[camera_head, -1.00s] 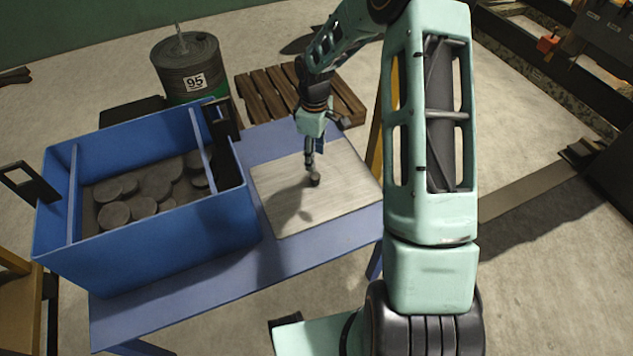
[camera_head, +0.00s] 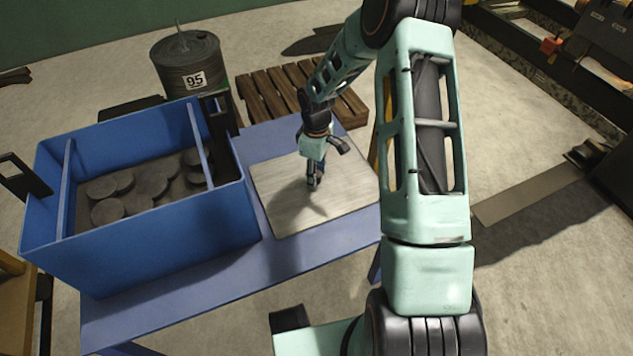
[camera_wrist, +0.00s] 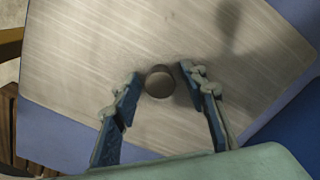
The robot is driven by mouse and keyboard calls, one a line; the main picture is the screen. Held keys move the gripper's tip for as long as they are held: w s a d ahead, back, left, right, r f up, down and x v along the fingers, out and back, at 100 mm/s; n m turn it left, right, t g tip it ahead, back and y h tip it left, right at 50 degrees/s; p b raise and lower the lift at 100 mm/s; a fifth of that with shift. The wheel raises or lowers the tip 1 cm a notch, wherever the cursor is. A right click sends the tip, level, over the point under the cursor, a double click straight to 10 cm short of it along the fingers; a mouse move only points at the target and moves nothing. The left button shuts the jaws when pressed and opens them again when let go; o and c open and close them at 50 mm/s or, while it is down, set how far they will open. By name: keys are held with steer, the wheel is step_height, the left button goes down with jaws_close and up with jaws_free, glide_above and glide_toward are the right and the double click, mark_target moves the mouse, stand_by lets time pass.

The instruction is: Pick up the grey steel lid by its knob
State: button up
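The grey steel lid (camera_head: 335,187) is a flat, roughly square plate lying on the blue bench. It fills much of the wrist view (camera_wrist: 90,55). Its round dark knob (camera_wrist: 159,82) stands up from the plate in the wrist view. My gripper (camera_wrist: 159,78) is open, with one fingertip on each side of the knob and a small visible gap on both sides. In the head view my gripper (camera_head: 313,183) is low over the lid and hides the knob. I cannot tell the exact height of the fingertips against the knob.
A blue crate (camera_head: 160,235) with several grey discs (camera_head: 108,210) stands on the bench (camera_head: 180,298) left of the lid. A drum (camera_head: 187,62) marked 95 and a wooden pallet (camera_head: 265,98) are behind. Free bench surface lies in front of the lid.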

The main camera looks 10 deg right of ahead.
jaws_close()
steer(key=shift+r, duration=0.15)
